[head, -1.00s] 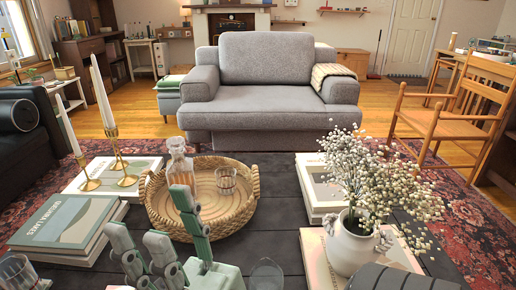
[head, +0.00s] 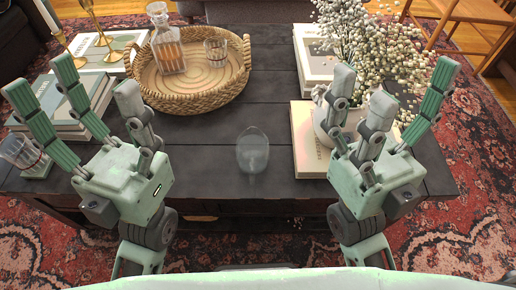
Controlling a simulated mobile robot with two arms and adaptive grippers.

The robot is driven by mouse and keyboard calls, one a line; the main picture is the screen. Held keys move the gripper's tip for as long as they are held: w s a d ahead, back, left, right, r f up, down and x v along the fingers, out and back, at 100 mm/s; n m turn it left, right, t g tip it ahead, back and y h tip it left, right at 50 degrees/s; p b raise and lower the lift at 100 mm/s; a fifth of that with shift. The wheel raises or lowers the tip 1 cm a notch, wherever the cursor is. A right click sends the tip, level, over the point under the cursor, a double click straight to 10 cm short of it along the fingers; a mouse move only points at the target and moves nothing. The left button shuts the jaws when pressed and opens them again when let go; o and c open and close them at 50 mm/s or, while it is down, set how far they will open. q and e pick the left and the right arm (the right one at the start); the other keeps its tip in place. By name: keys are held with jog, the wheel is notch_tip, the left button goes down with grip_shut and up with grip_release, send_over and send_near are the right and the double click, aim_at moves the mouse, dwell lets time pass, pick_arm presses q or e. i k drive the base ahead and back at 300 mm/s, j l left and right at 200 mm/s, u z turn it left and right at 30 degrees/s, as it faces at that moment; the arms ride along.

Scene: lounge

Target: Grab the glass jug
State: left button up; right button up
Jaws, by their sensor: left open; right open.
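A clear, empty glass vessel (head: 252,152), which looks like the glass jug, stands near the front edge of the dark table, between my two grippers. Its handle is hard to make out. My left gripper (head: 75,85) is open and empty to its left, fingers pointing away from me, in front of the books and the tray. My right gripper (head: 390,85) is open and empty to its right, partly covering the white vase. Neither gripper touches the glass vessel.
A woven tray (head: 205,104) behind holds a stoppered decanter (head: 168,45) and a tumbler (head: 215,50). A flower vase (head: 322,120) stands on books (head: 306,145) at right. Another glass (head: 18,150) is at far left. The dark table (head: 275,90) is bare around the vessel.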

aim_at(253, 161)
jog(key=j+z, duration=0.25)
jog(key=z, duration=0.15)
jog(key=k+j+z, duration=0.1)
jog(key=z, duration=0.3)
jog(key=k+j+z, duration=0.1)
jog(key=j+z, duration=0.3)
jog(key=l, duration=0.1)
